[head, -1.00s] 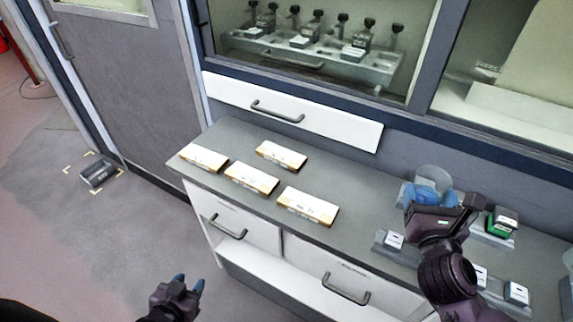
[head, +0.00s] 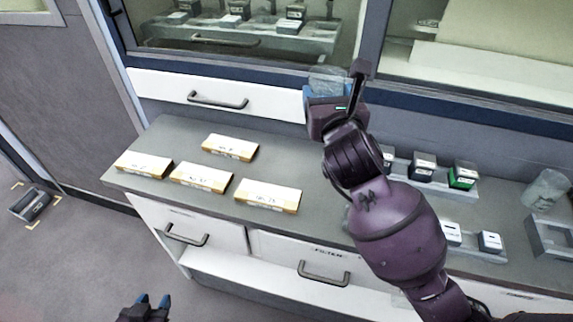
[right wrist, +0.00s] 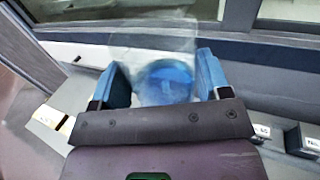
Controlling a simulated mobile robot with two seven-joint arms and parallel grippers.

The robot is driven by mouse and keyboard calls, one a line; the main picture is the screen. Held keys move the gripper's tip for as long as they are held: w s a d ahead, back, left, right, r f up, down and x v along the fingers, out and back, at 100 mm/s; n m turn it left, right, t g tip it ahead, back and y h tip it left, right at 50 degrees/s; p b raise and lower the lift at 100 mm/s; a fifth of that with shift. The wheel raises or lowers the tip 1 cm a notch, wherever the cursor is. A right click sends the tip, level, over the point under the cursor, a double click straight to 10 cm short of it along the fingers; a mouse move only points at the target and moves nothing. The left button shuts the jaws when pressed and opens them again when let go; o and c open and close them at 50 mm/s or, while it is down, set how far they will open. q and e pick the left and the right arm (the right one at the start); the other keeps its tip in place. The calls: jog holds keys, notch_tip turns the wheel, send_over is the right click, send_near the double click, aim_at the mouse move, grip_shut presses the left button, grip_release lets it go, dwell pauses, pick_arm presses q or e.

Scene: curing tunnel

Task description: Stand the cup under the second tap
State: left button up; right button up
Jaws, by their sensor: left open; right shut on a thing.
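My right gripper (head: 333,97) is shut on a clear, see-through cup (head: 328,78), held above the back of the counter in front of the window frame. In the right wrist view the cup (right wrist: 160,45) is between the two blue fingers (right wrist: 165,82). I cannot tell which is the second tap. My left gripper (head: 152,302) is open and empty, low in front of the counter.
Several labelled cream blocks (head: 268,195) lie on the grey counter (head: 215,215). A white drawer front (head: 200,92) is below the window. A grey box (head: 30,205) lies on the floor.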

notch_tip(320, 180, down, 19)
jog(key=b, duration=0.5)
jog(key=shift+f, duration=0.65)
pick_arm(q)
jog(key=f, duration=0.5)
jog(key=shift+s+f, duration=0.25)
jog(key=shift+f, duration=0.1)
pick_arm(e)
jog(key=o, duration=0.8)
jog(key=shift+c, duration=0.2)
